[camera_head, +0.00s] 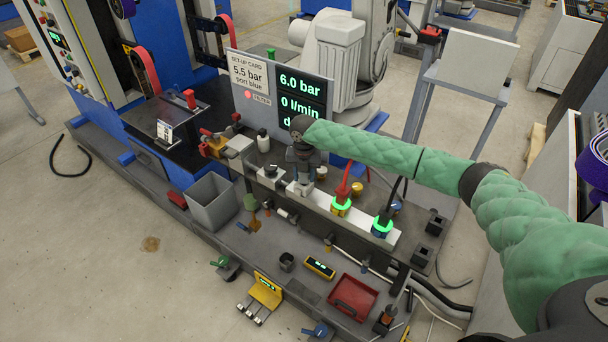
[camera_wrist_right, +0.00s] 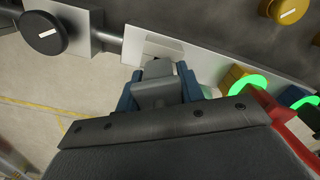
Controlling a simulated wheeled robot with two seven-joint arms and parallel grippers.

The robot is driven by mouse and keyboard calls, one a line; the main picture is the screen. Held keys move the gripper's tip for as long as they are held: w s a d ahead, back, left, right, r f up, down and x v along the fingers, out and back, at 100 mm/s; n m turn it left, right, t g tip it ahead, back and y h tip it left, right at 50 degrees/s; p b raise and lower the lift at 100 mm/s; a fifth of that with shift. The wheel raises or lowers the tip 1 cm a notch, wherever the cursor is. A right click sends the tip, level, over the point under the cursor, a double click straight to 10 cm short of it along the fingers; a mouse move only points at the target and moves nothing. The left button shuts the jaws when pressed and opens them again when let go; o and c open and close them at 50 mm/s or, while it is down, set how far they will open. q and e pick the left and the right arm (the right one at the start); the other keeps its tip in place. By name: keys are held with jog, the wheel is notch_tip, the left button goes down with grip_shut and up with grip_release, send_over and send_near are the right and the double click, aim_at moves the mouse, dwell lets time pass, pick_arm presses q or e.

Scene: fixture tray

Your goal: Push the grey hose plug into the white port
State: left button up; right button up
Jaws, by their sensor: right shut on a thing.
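My right gripper (camera_head: 302,172) reaches in over the pale port rail (camera_head: 363,225), at the rail's left end. In the wrist view its blue fingers (camera_wrist_right: 160,92) are shut on the grey hose plug (camera_wrist_right: 157,93). The plug points at a pale block on the rail, which looks like the white port (camera_wrist_right: 160,48). The plug's front end is close to that block; I cannot tell whether it has entered it. In the head view my gripper hides most of the plug and port. My left gripper is not in view.
Right along the rail are a yellow port (camera_head: 341,206) with a red hose and a blue port (camera_head: 382,226) with a black hose, both lit green. A display (camera_head: 301,104) reads 6.0 bar and 0 l/min. A grey bin (camera_head: 212,203) and red tray (camera_head: 352,298) stand nearby.

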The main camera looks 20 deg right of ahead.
jog(key=shift+f, duration=0.5)
jog(key=o, duration=0.9)
jog(key=shift+o, duration=1)
notch_tip(320, 180, up, 2)
jog(key=shift+r+b, duration=0.2)
jog(key=shift+b, duration=0.75)
notch_tip(320, 180, up, 4)
jog(key=shift+f+b, duration=0.15)
jog(key=shift+b, duration=0.5)
jog(key=shift+r, duration=0.85)
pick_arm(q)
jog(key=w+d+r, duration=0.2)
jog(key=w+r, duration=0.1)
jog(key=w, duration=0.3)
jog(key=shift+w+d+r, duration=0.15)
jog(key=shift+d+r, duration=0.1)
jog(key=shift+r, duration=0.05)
pick_arm(e)
jog(key=shift+s+f, duration=0.1)
